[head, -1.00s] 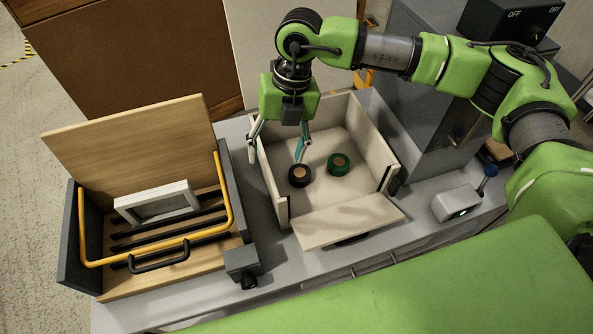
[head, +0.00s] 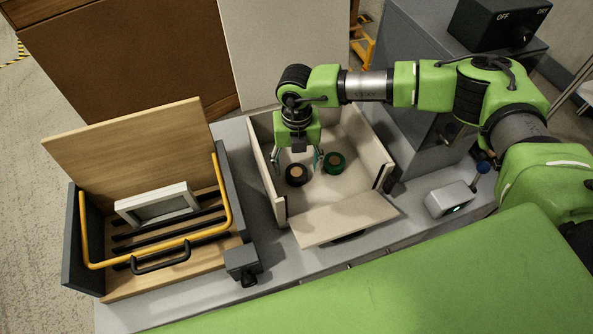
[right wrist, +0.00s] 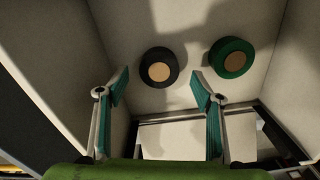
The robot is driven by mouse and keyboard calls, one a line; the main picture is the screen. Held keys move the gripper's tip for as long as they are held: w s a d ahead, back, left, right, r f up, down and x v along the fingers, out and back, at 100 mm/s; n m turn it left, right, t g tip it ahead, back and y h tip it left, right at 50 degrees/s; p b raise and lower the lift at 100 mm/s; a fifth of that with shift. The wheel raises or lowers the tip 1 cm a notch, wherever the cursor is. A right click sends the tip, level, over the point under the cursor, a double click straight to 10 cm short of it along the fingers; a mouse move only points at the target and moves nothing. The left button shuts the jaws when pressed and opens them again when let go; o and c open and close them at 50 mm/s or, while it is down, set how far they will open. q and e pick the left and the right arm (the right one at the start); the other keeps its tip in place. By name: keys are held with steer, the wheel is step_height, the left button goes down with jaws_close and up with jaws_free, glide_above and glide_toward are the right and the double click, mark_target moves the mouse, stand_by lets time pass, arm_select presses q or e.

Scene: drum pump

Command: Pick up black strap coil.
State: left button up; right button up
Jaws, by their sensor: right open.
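The black strap coil (head: 296,175) is a dark roll with a tan centre, lying on the floor of the open beige box (head: 378,140). In the right wrist view the black strap coil (right wrist: 159,67) lies ahead of the fingertips, between their lines. My right gripper (head: 299,160) is open and empty, pointing down inside the box above and just behind the coil. In the right wrist view its two teal-padded fingers (right wrist: 160,82) are spread apart, and no contact with the coil shows. My left gripper is not in view.
A green coil (head: 335,162) lies close to the right of the black one, near a finger. The box walls surround both, with the front flap (head: 345,220) folded down. A wooden case with a yellow handle (head: 227,200) stands left. A small grey device (head: 449,199) stands right.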

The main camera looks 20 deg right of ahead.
steer(key=shift+f, duration=1.25)
steer(key=c, duration=1.2)
steer(key=shift+c, duration=0.2)
steer(key=shift+w+r, duration=0.1)
steer(key=shift+r, duration=0.05)
